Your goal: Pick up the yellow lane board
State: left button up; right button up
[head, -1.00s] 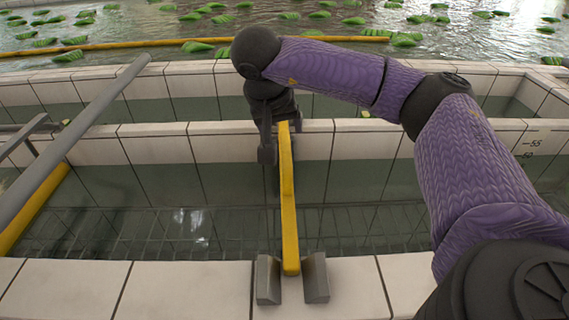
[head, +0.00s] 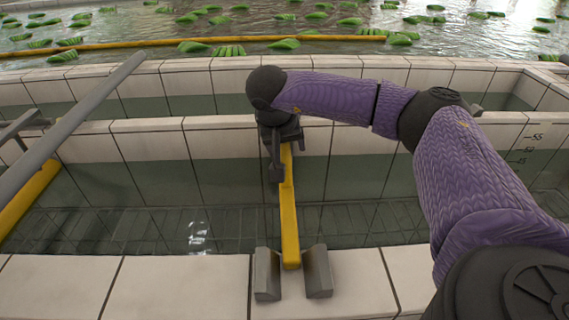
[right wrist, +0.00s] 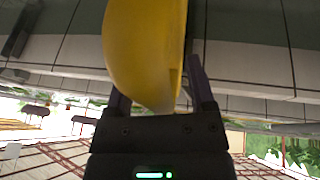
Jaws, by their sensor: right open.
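The yellow lane board (head: 289,215) spans the water channel. Its near end rests between two grey bracket blocks (head: 267,274) on the near tiled ledge, and its far part runs up under my right gripper. My right gripper (head: 282,165) is open at the far part of the board, with a dark finger showing on its left side. In the right wrist view the board (right wrist: 145,50) appears large, and the two fingers (right wrist: 160,85) stand on either side of it. Whether they touch it cannot be told. My left gripper is not in view.
A grey rail (head: 75,110) slants across the left, above another yellow bar (head: 28,200). White-tiled walls (head: 150,140) border the channel. Beyond lies a pool with green leaf bunches and a long yellow boom (head: 130,44). Water to the right of the board is open.

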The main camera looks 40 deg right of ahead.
jog(key=shift+f, duration=0.1)
jog(key=shift+c, duration=0.2)
grip_shut()
